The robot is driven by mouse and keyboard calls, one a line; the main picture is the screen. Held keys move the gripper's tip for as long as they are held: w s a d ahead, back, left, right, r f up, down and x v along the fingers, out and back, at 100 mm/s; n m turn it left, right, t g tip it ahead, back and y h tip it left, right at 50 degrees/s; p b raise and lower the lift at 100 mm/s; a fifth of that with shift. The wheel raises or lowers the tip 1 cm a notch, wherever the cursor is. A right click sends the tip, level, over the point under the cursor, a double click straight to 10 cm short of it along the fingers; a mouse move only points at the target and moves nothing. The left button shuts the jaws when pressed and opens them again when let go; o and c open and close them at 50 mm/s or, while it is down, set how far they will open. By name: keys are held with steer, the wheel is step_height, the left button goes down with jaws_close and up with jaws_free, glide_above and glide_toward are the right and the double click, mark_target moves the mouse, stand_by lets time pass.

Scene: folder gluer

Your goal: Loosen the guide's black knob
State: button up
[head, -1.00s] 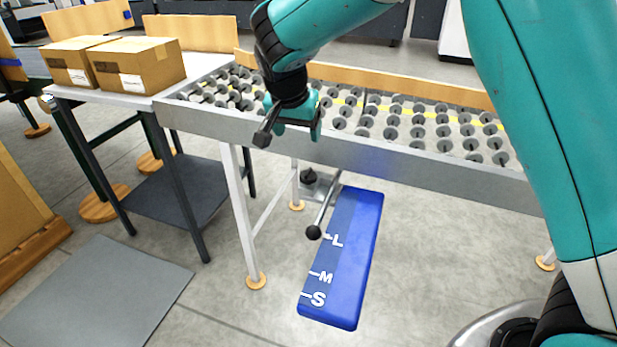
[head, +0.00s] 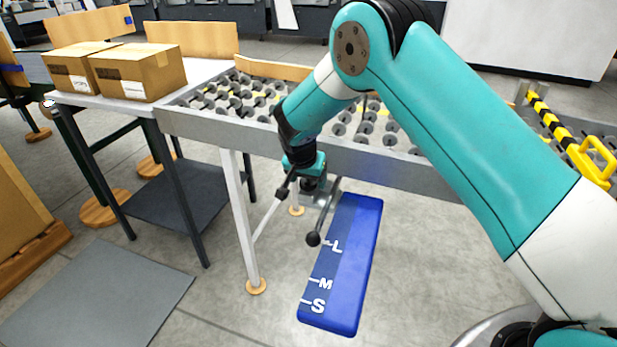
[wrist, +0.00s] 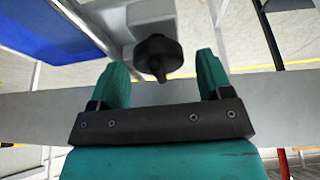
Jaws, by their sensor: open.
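The guide's black knob (wrist: 158,57) shows in the wrist view, just ahead of my open fingers and roughly between them. It sits on a grey metal bracket (wrist: 130,20). My gripper (wrist: 160,80) is open, with teal fingers apart and nothing between them; the knob appears to be beyond the fingertips. In the head view my gripper (head: 298,185) hangs by the front rail of the roller conveyor and hides the knob. The blue guide plate (head: 343,265), marked L, M and S, lies below right. A lever with a black ball end (head: 313,239) stands beside its upper left.
The roller conveyor's grey side rail (head: 210,126) runs close behind my gripper. A white leg (head: 240,220) stands to the left. Two cardboard boxes (head: 140,72) sit on the table at the far left.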

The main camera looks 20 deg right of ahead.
steer(key=shift+w+f, duration=0.1)
steer(key=shift+f, duration=0.1)
steer(key=c, duration=0.9)
steer(key=shift+o, duration=0.2)
